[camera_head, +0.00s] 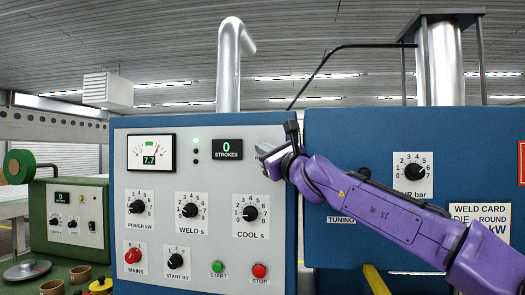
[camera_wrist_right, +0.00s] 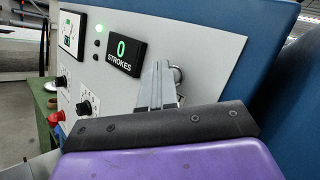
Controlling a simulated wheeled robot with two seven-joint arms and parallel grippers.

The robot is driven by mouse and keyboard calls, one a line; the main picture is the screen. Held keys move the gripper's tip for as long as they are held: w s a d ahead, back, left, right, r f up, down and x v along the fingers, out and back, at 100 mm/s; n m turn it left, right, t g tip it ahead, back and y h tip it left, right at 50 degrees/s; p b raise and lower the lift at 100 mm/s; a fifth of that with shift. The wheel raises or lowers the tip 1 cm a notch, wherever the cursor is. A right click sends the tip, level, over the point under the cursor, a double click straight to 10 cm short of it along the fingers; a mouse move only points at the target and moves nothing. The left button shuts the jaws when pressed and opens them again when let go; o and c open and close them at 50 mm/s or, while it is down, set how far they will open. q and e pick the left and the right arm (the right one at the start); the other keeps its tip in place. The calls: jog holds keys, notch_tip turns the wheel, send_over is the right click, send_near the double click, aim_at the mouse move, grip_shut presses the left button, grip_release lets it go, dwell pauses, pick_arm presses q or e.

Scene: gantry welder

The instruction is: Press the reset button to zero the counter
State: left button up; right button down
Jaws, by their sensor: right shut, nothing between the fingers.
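The strokes counter (camera_head: 227,148) is a small black display on the grey panel of the blue welder, and it reads 0. In the right wrist view the counter (camera_wrist_right: 126,52) also reads 0. My right gripper (camera_head: 263,153) is shut and empty, just right of the counter and close to the panel. In the right wrist view its fingers (camera_wrist_right: 158,85) point at the panel beside a round silvery button (camera_wrist_right: 177,74), partly hidden behind them. I cannot tell whether the fingertips touch it. My left gripper is not in view.
Below the counter are the weld knob (camera_head: 190,210), the cool knob (camera_head: 250,213), a green start button (camera_head: 217,267) and a red stop button (camera_head: 259,270). A blue cabinet (camera_head: 345,150) stands behind my right arm. A green machine (camera_head: 75,225) is at the left.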

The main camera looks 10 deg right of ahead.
jog(key=shift+s+a+b, duration=0.25)
jog(key=shift+s+b, duration=0.1)
jog(key=shift+s, duration=0.4)
jog(key=s, duration=0.1)
jog(key=s+a+b, duration=0.1)
jog(key=s, duration=0.1)
jog(key=s+a+b, duration=0.1)
jog(key=shift+s, duration=0.3)
dwell(0.5)
